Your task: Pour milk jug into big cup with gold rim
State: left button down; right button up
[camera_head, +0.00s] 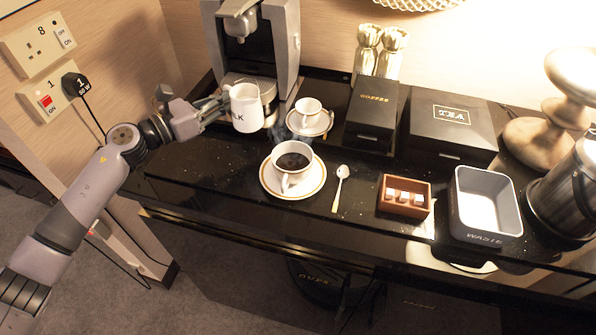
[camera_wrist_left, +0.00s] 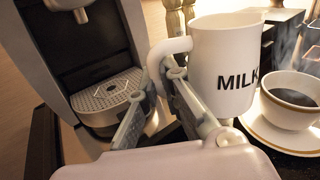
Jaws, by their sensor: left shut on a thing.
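The white milk jug (camera_head: 246,108) with black "MILK" lettering is upright in front of the coffee machine. My left gripper (camera_head: 222,104) is shut on its handle, at the jug's left side. In the left wrist view the jug (camera_wrist_left: 222,65) stands between my fingers and the cup, its handle at the fingertips (camera_wrist_left: 172,85). The big cup with gold rim (camera_head: 292,162) holds dark coffee and sits on a gold-rimmed saucer (camera_head: 268,185), to the right of and nearer than the jug. The cup also shows in the left wrist view (camera_wrist_left: 290,100). My right gripper is not in view.
The coffee machine (camera_head: 290,45) stands behind the jug. A small cup (camera_head: 308,108) on a saucer is behind the big cup. A spoon (camera_head: 340,188), a sugar box (camera_head: 404,196) and a waste bin (camera_head: 486,205) lie to the right. The coffee box (camera_head: 372,115) and tea box (camera_head: 452,128) stand behind.

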aim_at(257, 90)
pick_arm(q)
jog(key=d+f+g+b, duration=0.1)
jog(key=d+f+m+h+b, duration=0.1)
jog(key=f+b, duration=0.1)
jog(key=shift+w+d+g+b, duration=0.2)
jog(key=shift+d+g+b, duration=0.1)
jog(key=shift+g, duration=0.1)
jog(key=shift+d+f+m+g+h+b, duration=0.3)
jog(key=shift+d+f+m+g+b, duration=0.15)
jog(key=shift+d+b, duration=0.25)
jog(key=shift+r, duration=0.1)
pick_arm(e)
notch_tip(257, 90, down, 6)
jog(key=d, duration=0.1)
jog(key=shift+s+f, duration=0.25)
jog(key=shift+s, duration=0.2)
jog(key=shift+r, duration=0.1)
